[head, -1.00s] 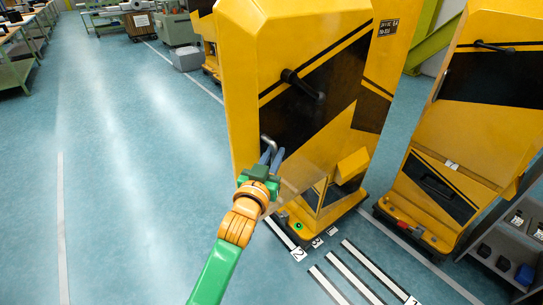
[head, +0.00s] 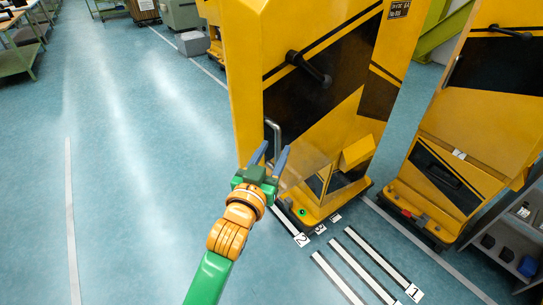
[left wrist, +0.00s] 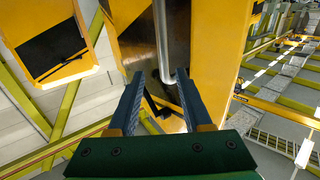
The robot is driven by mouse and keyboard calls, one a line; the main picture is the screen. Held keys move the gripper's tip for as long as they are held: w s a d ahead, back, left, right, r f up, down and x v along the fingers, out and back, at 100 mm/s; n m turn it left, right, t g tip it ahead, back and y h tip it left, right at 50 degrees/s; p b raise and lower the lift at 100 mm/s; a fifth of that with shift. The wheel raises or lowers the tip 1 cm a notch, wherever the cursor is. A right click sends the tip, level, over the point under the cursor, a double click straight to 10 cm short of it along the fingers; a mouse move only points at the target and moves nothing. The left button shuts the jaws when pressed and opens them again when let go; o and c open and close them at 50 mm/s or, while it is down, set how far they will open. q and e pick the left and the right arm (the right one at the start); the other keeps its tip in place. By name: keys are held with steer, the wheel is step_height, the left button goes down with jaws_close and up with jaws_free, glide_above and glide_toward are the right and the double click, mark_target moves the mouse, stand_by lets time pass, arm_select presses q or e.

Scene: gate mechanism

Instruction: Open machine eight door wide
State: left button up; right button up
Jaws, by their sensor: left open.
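The tall yellow machine (head: 345,110) with black diagonal bands stands at centre right in the head view. Its door looks closed; I cannot read a number eight on it. A bent grey metal handle (head: 277,132) sits low on its left front edge. It also shows in the left wrist view as a shiny rod (left wrist: 162,45). My left gripper (head: 271,153) is open, its two blue fingers spread at the lower end of the handle. In the left wrist view the rod's bend lies between or just beyond the fingertips (left wrist: 162,82); contact cannot be told. My right gripper is not in view.
A black lever (head: 308,66) sticks out higher on the machine. A second yellow machine (head: 455,130) and a grey shelf (head: 510,240) stand to the right. Striped floor markings (head: 350,265) lie in front. The blue floor (head: 130,190) on the left is clear.

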arm_select(q)
steer(key=shift+v, duration=0.8)
steer(key=shift+c, duration=0.5)
steer(key=f+n, duration=0.1)
steer(key=a+n+b, duration=0.1)
steer(key=n, duration=0.1)
steer(key=f+n+b, duration=0.1)
steer(key=n, duration=0.1)
steer(key=shift+s+a+f, duration=0.25)
steer(key=shift+s+f, duration=0.05)
jaws_close()
steer(key=s+a+f+n+b, duration=0.3)
steer(key=n+b, duration=0.1)
steer(key=n, duration=0.8)
steer(key=shift+n+h, duration=0.3)
steer(key=x, duration=0.5)
steer(key=p+x, duration=0.1)
steer(key=x, duration=0.4)
steer(key=shift+w+a+r, duration=0.1)
steer(key=shift+w+r, duration=0.1)
